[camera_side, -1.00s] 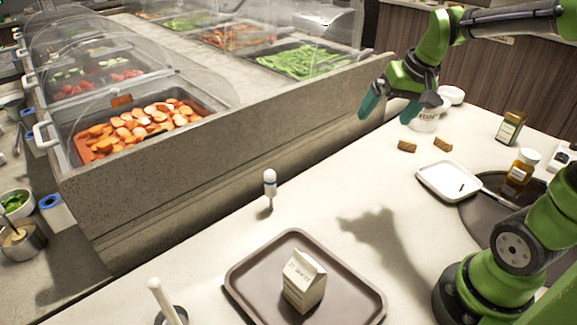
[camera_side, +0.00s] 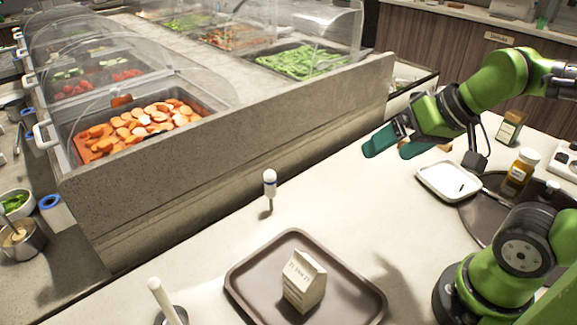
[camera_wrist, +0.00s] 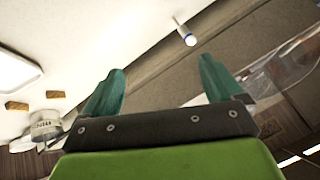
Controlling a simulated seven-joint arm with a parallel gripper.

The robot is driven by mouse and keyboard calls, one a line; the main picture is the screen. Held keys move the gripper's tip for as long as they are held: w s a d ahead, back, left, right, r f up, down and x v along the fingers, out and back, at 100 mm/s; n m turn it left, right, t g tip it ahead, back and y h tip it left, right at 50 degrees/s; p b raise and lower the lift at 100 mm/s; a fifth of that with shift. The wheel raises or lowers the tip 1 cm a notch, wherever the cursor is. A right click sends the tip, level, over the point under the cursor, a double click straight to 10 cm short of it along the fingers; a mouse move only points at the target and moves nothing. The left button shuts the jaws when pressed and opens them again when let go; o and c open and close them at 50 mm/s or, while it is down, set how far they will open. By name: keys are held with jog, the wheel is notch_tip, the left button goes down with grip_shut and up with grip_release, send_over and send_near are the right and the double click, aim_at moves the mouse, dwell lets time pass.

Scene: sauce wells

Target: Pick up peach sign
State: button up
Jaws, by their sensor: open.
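No thing that I can clearly read as a peach sign shows. A small brown-orange piece (camera_side: 122,100) stands at the back rim of the pan of orange slices (camera_side: 88,152) in the side view; it is too small to tell whether it is a sign. My gripper (camera_side: 393,149) is open and empty above the counter, well to the right of that pan. In the wrist view my gripper (camera_wrist: 158,82) shows its two teal fingers wide apart with nothing between them.
A stone-sided buffet with clear covers (camera_side: 190,75) fills the left and back. A brown tray (camera_side: 242,283) holds a carton (camera_side: 303,281).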

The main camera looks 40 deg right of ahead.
jog(key=w+d+f+m+g+h, duration=0.1)
jog(key=w+d+m+g, duration=0.1)
jog(key=w+d, duration=0.5)
jog(key=w+d+f+m+g+h, duration=0.1)
jog(key=w+d+m+g, duration=0.15)
jog(key=w+d, duration=0.45)
jog(key=w+d+f+m+g, duration=0.1)
jog(key=d+f+m, duration=0.2)
jog(key=d, duration=1.1)
jog(key=w+d+f+m+g, duration=0.1)
jog(key=d+f+m+g, duration=0.1)
jog(key=d, duration=1.1)
notch_tip(320, 180, down, 12)
jog(key=shift+w+a, duration=0.1)
jog(key=f, duration=0.3)
jog(key=s+f, duration=0.1)
jog(key=f, duration=0.1)
jog(key=shift+a+f, duration=0.1)
jog(key=shift+w, duration=0.1)
jog(key=c, duration=1)
jog(key=shift+c, duration=0.2)
